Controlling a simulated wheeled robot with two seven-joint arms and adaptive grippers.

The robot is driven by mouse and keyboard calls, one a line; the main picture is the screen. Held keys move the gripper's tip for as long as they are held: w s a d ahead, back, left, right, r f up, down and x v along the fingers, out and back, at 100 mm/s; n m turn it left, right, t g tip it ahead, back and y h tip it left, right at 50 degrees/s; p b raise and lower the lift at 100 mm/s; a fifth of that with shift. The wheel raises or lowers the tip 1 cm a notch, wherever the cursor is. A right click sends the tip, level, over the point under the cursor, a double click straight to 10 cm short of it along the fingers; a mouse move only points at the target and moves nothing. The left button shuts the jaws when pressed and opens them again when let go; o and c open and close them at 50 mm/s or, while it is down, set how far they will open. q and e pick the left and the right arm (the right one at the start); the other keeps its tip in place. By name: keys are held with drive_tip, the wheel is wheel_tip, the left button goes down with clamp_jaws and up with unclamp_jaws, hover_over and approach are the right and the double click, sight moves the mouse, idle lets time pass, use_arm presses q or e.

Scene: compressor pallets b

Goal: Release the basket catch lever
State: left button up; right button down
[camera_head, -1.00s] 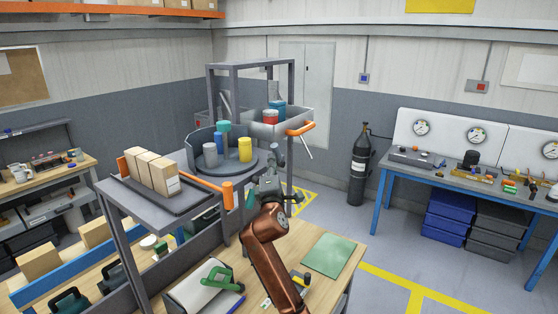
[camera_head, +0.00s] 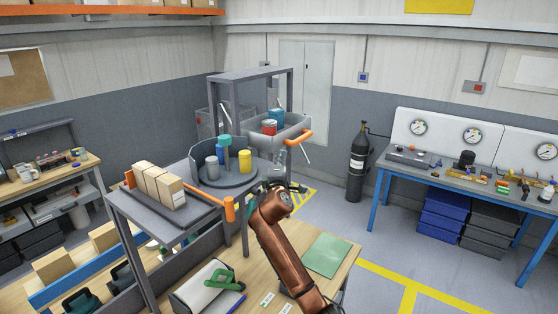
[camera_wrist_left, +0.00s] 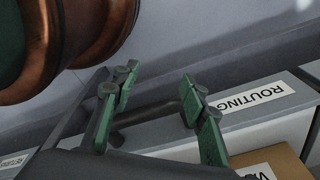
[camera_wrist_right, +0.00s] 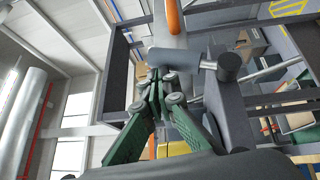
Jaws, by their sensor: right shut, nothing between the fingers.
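A grey basket (camera_head: 290,131) with an orange handle (camera_head: 299,138) stands on the frame behind the round platform. A thin pale rod hangs below the handle; I cannot tell whether it is the catch lever. My right gripper (camera_head: 284,183) is in front of the basket, small and dark in the head view. In the right wrist view its green fingers (camera_wrist_right: 156,82) are shut and empty. Just beyond the tips is a grey bar (camera_wrist_right: 185,59) with a round knob (camera_wrist_right: 229,67); contact is unclear. My left gripper (camera_wrist_left: 157,84) is open and empty.
The round platform (camera_head: 228,182) holds several coloured cylinders. Brown boxes (camera_head: 160,187) stand on the shelf to its left. An orange rail end (camera_head: 229,209) is near my right arm. A green mat (camera_head: 327,255) lies on the bench. A label panel (camera_wrist_left: 247,99) is close to my left gripper.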

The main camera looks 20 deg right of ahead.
drive_tip(key=shift+w+d, duration=0.2)
drive_tip(key=shift+d, duration=0.3)
idle(0.4)
